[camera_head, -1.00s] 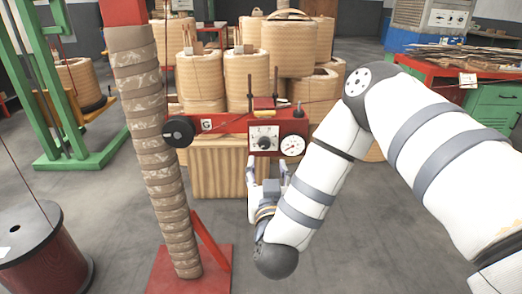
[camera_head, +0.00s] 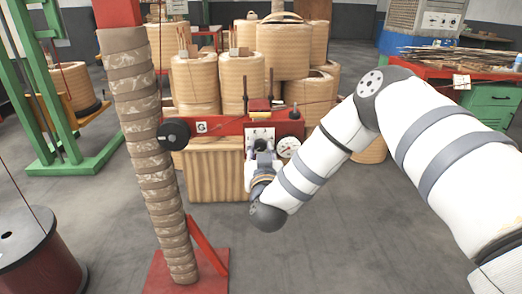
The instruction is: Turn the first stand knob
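The stand is a wrapped column (camera_head: 145,130) on a red base, with a red crossarm (camera_head: 228,126). The crossarm carries a white dial panel (camera_head: 261,133) with a dark knob; the knob is mostly hidden behind my gripper. A round gauge (camera_head: 290,147) sits just right of the panel. My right gripper (camera_head: 263,153) is in front of the panel, fingers pointing at the knob. I cannot tell whether they touch or close on it. My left gripper is not in view.
A black wheel (camera_head: 174,133) is at the crossarm's left end. Several wound coils (camera_head: 283,50) stand behind it. A dark red spool (camera_head: 38,250) is at lower left, a green frame (camera_head: 75,165) at left, and a cluttered red table (camera_head: 455,70) at right.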

